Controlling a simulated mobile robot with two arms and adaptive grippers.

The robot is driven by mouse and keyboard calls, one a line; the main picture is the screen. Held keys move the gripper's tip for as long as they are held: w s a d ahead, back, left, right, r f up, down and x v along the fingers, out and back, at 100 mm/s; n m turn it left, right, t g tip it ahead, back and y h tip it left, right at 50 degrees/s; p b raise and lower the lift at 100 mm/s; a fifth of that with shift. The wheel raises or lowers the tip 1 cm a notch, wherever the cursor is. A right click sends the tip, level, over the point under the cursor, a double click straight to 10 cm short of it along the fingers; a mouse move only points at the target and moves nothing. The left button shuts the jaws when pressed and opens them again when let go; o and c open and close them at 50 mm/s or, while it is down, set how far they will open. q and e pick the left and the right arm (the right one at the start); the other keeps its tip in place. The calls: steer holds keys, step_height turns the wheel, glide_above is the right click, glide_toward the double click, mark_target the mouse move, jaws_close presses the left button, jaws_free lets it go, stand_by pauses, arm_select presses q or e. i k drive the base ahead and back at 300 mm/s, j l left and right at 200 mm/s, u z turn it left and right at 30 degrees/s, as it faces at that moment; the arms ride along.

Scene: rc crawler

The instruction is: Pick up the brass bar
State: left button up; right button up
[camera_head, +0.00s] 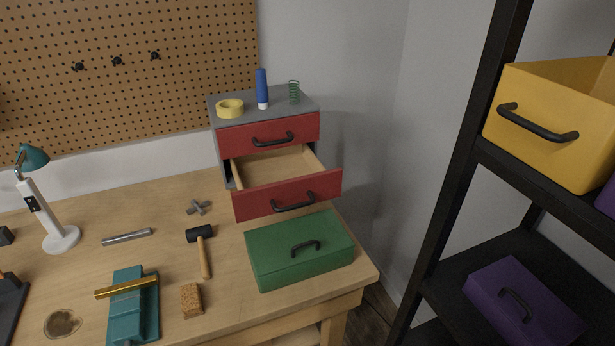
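The brass bar (127,288) is a thin golden rod. It lies roughly level across the top of a teal vise (122,316) near the front left of the workbench, and its left end sticks out past the vise. I cannot tell whether the vise jaws clamp it. A separate silver-grey bar (127,237) lies flat on the bench behind it. Neither of my grippers shows in the head view.
A black shelf rack (455,170) stands right.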

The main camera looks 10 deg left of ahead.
mark_target(152, 279)
steer(key=j+u, duration=0.1)
steer(key=u, duration=1.55)
steer(key=i+j+u, duration=0.1)
steer(key=i+j, duration=0.1)
steer(key=i, duration=0.05)
